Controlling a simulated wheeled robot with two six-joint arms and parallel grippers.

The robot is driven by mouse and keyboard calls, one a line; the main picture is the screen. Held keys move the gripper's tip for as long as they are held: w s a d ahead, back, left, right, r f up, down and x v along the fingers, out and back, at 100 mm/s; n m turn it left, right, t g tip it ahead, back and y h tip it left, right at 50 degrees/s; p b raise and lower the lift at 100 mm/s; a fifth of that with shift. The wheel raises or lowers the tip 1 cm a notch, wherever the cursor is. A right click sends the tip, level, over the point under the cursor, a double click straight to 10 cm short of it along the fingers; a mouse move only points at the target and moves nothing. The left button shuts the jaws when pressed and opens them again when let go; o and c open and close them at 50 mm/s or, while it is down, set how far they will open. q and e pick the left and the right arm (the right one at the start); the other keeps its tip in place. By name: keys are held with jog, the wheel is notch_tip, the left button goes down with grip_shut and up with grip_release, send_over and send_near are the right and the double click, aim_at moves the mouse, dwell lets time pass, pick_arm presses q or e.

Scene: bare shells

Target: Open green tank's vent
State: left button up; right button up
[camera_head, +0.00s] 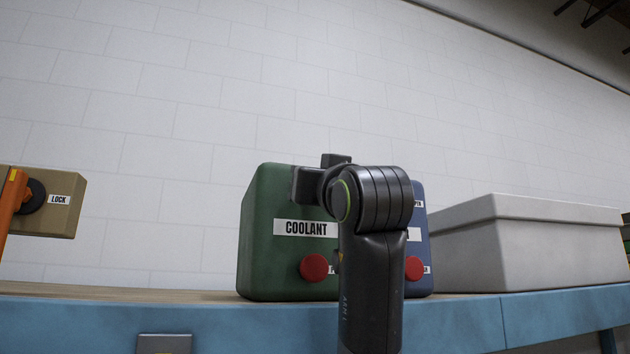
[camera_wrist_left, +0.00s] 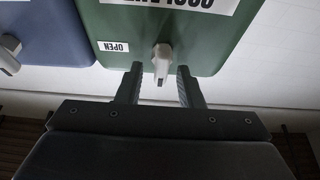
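The green tank (camera_head: 270,250), labelled COOLANT, stands on the blue-edged bench; it also shows in the left wrist view (camera_wrist_left: 220,55), upside down. A small grey lever (camera_wrist_left: 161,58), apparently the vent handle, sits on the tank near an OPEN label (camera_wrist_left: 113,46). My left gripper (camera_wrist_left: 161,75) is open, with one finger on each side of the lever and visible gaps between. In the head view my left arm covers part of the tank and hides the lever. My right gripper is in neither view.
A blue tank (camera_head: 421,235) stands right of the green one, with its own grey lever (camera_wrist_left: 8,55). Red knobs (camera_head: 314,267) are on the tank fronts. A grey bin (camera_head: 530,245) is at right, a tan LOCK box (camera_head: 65,215) at left. The bench between the LOCK box and green tank is clear.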

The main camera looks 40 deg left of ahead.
pick_arm(q)
grip_shut()
jog(key=m+t+h+b, duration=0.1)
jog(key=m+h+b, duration=0.2)
jog(key=m, duration=0.4)
jog(key=m+t+h+b, duration=0.1)
jog(key=m+h+b, duration=0.1)
jog(key=m+b, duration=0.2)
jog(key=m+t+h+b, duration=0.1)
jog(key=m+h+b, duration=0.2)
jog(key=m, duration=0.8)
jog(key=shift+w+d+f+t+h+b, duration=0.2)
jog(key=shift+w+f+t+h+b, duration=0.1)
jog(key=shift+f+b, duration=0.15)
jog(key=shift+r+m, duration=0.1)
jog(key=shift+m, duration=0.2)
